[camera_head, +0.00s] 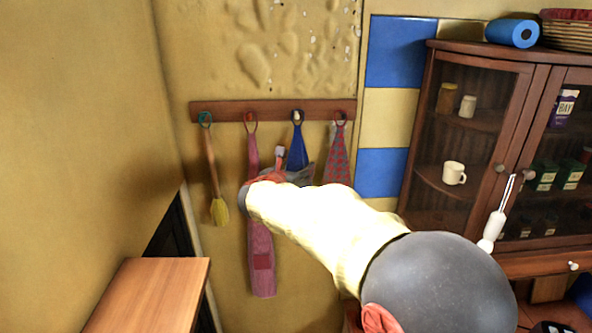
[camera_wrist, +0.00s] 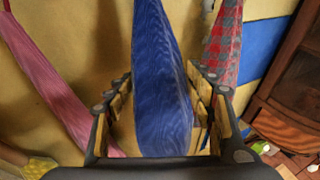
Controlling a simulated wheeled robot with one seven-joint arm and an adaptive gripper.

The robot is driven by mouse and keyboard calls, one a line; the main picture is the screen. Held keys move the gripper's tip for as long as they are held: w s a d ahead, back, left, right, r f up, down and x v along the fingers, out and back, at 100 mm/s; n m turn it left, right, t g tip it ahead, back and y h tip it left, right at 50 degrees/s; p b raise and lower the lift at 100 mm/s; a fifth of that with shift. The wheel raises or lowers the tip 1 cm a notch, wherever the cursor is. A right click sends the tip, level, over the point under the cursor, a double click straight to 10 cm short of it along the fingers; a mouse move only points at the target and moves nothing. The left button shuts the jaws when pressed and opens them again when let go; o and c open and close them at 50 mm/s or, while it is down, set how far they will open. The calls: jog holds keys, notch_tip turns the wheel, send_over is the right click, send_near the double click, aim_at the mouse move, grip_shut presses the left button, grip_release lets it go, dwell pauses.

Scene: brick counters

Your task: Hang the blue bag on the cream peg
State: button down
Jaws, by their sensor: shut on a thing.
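The blue bag (camera_head: 297,158) hangs down from the brown wall rail, with its dark loop at the pale, cream-looking peg (camera_head: 297,116). The loop appears to be around that peg, but whether it bears the bag's weight I cannot tell. My gripper (camera_head: 290,171) is at the bag's lower part, mostly hidden behind my arm in the head view. In the wrist view, my gripper (camera_wrist: 162,88) has its fingers on both sides of the blue bag (camera_wrist: 161,70), shut on it. The bag's lower end is hidden by my arm in the head view.
The rail (camera_head: 226,110) also bears a yellow-ended brush (camera_head: 219,210) on a teal peg, a pink cloth (camera_head: 262,260) and a red checked cloth (camera_head: 336,160); both cloths hang close beside the bag. A glass-fronted cabinet (camera_head: 418,150) stands right, a wooden counter (camera_head: 150,290) lower left.

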jog(key=c, duration=0.7)
grip_release()
jog(key=shift+o, duration=0.3)
jog(key=shift+s, duration=0.1)
